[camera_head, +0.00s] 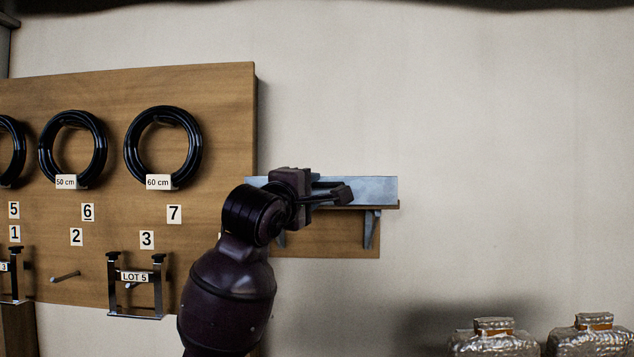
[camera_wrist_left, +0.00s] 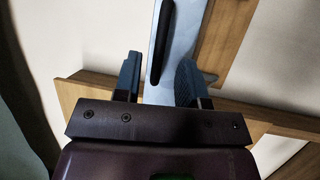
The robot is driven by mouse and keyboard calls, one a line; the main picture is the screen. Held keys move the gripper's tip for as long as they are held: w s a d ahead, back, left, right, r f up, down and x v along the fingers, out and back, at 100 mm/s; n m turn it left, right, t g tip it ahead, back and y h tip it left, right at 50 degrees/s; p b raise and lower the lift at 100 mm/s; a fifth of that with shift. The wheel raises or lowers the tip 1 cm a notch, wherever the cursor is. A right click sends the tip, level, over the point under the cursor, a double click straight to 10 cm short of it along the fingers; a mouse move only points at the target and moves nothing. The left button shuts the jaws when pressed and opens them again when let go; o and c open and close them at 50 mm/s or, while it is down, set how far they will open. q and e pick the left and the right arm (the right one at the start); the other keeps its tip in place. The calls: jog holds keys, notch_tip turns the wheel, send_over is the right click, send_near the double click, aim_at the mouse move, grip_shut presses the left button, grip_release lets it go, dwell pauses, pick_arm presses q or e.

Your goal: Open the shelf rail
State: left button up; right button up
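The shelf rail is a grey-blue metal plate (camera_head: 378,190) along the front of a small wooden wall shelf (camera_head: 330,243). In the left wrist view the rail (camera_wrist_left: 183,35) runs up from between my fingers and carries a dark, rounded bar (camera_wrist_left: 164,28), which looks like a handle. My left gripper (camera_head: 328,186) is in front of the rail's left part and hides some of it. In the left wrist view its two fingers (camera_wrist_left: 158,80) stand apart, one on each side of the rail's lower end, with nothing gripped. Whether they touch the rail cannot be told. My right gripper is not in view.
A wooden board (camera_head: 220,100) left of the shelf holds black hose coils (camera_head: 193,150), number labels and a metal bracket labelled LOT 5 (camera_head: 135,277). The wall right of the shelf is bare.

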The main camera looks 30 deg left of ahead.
aim_at(317, 185)
pick_arm(q)
jog(key=shift+p+x, duration=0.35)
jog(key=shift+x, duration=1.45)
jog(key=shift+c, duration=0.2)
grip_shut()
